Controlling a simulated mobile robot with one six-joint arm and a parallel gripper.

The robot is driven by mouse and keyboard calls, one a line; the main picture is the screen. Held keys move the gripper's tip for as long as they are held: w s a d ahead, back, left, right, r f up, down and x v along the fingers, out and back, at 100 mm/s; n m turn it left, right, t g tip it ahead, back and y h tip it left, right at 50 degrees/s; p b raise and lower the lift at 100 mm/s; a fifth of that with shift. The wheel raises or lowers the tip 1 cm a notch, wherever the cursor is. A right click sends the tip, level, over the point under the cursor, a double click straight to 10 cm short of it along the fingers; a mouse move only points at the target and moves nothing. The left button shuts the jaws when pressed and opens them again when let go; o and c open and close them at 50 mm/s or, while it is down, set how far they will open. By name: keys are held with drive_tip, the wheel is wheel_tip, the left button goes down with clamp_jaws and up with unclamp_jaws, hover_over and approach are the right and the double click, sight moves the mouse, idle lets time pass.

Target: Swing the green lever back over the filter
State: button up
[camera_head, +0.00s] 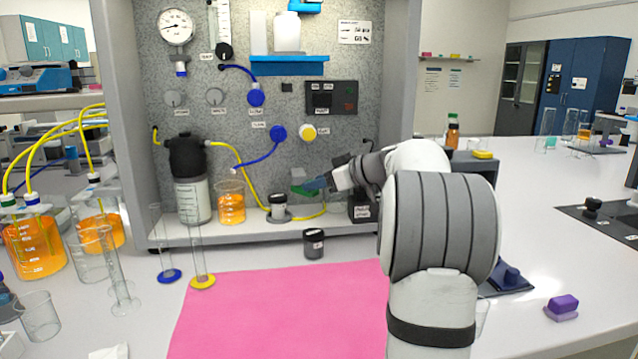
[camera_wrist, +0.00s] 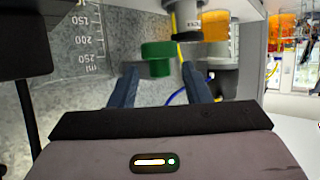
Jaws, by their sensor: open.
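The green lever (camera_head: 299,187) is inside the rig, to the right of and above the filter (camera_head: 278,207), a small dark-capped cylinder on a round base; the lever looks swung aside from it. In the wrist view the lever's green knob (camera_wrist: 157,58) shows large, just beyond and between my fingertips. A dark, labelled cylinder (camera_wrist: 205,25), perhaps the filter, stands to the right of the knob there. My gripper (camera_head: 316,184) reaches in from the right, close to the lever. In the wrist view my gripper (camera_wrist: 160,82) is open and empty; I cannot tell whether a finger touches the knob.
An orange beaker (camera_head: 231,203) and a dark-topped vessel (camera_head: 187,170) stand left of the filter. Yellow tubing (camera_head: 252,188) runs behind it. A small black jar (camera_head: 313,243) stands in front of the rig. The pink mat (camera_head: 280,310) is clear.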

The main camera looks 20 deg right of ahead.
clamp_jaws()
drive_tip(key=shift+f, duration=0.1)
idle(0.4)
drive_tip(key=shift+a+f+b, duration=0.1)
drive_tip(key=shift+b, duration=0.4)
